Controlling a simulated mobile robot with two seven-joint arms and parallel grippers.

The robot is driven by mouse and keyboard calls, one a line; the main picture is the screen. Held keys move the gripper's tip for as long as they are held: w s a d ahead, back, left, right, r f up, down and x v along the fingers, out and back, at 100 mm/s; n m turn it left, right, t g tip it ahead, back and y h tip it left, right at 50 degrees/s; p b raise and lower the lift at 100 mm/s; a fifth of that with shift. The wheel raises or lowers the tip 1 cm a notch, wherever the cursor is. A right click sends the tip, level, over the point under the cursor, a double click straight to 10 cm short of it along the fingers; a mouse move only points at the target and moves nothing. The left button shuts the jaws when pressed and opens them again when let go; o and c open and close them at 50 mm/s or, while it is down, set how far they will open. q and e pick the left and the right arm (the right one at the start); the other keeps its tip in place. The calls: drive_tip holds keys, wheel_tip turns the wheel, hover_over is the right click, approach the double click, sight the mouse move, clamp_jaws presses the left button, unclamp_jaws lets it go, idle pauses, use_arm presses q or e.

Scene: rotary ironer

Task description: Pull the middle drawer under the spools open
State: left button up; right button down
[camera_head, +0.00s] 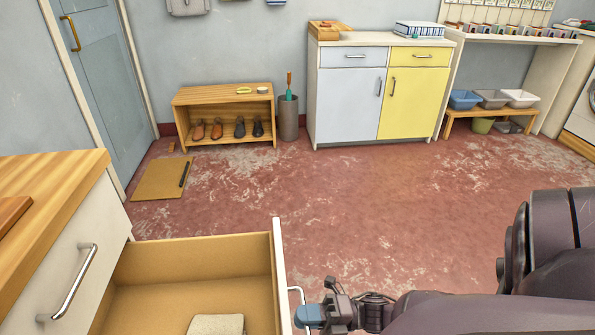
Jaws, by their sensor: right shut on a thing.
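A drawer (188,258) with a white front panel (280,265) stands open at the lower left, pulled out to the right from the wood-topped cabinet (62,170). Its bare wooden inside shows, with a pale folded cloth (216,325) at the bottom edge of the picture. My right gripper (312,314) is at the metal handle (296,291) on the outer side of the front panel and is shut on it. The right arm comes in from the right. My left gripper is not in view. I cannot make out spools above this drawer.
Another white front with a metal handle (72,284) is at the left. Red worn floor (390,215) is clear beyond the drawer. A shoe bench (222,97), bin (288,118) and blue-yellow cabinet (415,102) stand along the back wall.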

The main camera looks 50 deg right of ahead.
drive_tip(key=c, duration=1.2)
unclamp_jaws()
drive_tip(key=shift+d, duration=0.1)
drive_tip(key=v, duration=1)
drive_tip(key=shift+s+d, duration=0.15)
drive_tip(key=shift+s, duration=0.1)
drive_tip(key=shift+f, duration=0.15)
drive_tip(key=shift+s+d, duration=0.1)
